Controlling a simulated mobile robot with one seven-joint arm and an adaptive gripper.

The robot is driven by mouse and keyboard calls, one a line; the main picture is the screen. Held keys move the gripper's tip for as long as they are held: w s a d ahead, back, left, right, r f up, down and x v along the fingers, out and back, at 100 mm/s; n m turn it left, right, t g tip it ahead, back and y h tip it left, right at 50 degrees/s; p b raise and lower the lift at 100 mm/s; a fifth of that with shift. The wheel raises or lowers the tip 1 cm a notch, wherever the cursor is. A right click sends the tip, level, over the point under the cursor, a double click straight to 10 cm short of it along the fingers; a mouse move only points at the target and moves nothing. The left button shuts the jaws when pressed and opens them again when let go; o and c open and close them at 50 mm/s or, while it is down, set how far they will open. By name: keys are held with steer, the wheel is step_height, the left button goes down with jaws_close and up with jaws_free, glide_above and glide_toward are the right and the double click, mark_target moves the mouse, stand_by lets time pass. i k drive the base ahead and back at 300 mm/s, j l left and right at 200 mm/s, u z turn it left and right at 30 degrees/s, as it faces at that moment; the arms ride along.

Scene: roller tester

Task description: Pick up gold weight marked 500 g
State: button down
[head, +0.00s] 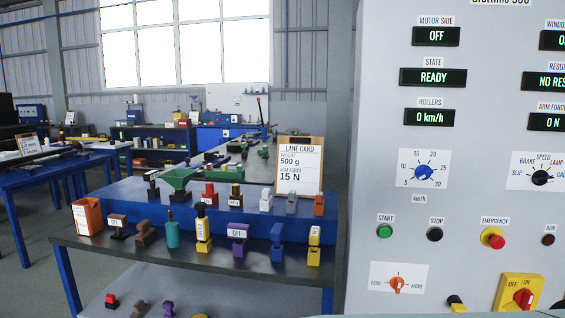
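Several small coloured weights stand on a table with a raised blue shelf. Another yellow-gold weight with a label (314,246) stands at the right end of the row. A dark piece with a gold part (236,197) is on the blue shelf. The labels are too small to read, so I cannot tell which is marked 500 g. A lane card (299,165) behind them reads "WEIGHT 500 g" and "ARM FORCE 15 N". My gripper is not in view.
A grey control cabinet (385,60) with displays, knobs and buttons fills the right side. An orange box (87,217) stands at the table's left end. More small weights sit on a lower shelf (215,292). Blue workbenches (55,172) stand behind on the left, with floor between.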

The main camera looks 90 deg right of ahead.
mark_target(235, 200)
steer(key=z, duration=2.65)
